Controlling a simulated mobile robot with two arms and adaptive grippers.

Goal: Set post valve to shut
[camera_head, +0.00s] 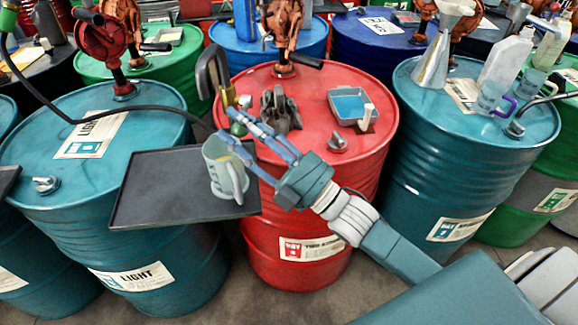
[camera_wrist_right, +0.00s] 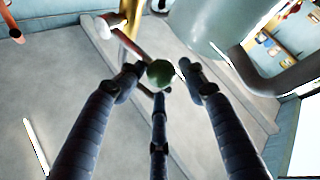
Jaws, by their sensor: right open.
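A brass post (camera_head: 228,97) rises at the left side of the red drum's top. A round dark green knob (camera_head: 238,129) sits low by it, partly hidden by my fingers. My right gripper (camera_head: 229,124) reaches in from the right with its fingers spread around the knob area. In the right wrist view, the green knob (camera_wrist_right: 160,73) shows between the open fingertips, and I cannot tell whether they touch it. The brass post (camera_wrist_right: 131,28) stands just beyond, with a reddish rod tipped white (camera_wrist_right: 104,26) crossing it. My left gripper is not in view.
A measuring jug (camera_head: 226,172) stands on a black tray (camera_head: 150,190), just under my right fingers. A black hose (camera_head: 150,115) runs in from the left. The red drum (camera_head: 310,85) also bears a blue-lined tray (camera_head: 350,104) and dark metal parts (camera_head: 280,108). Teal drums flank it.

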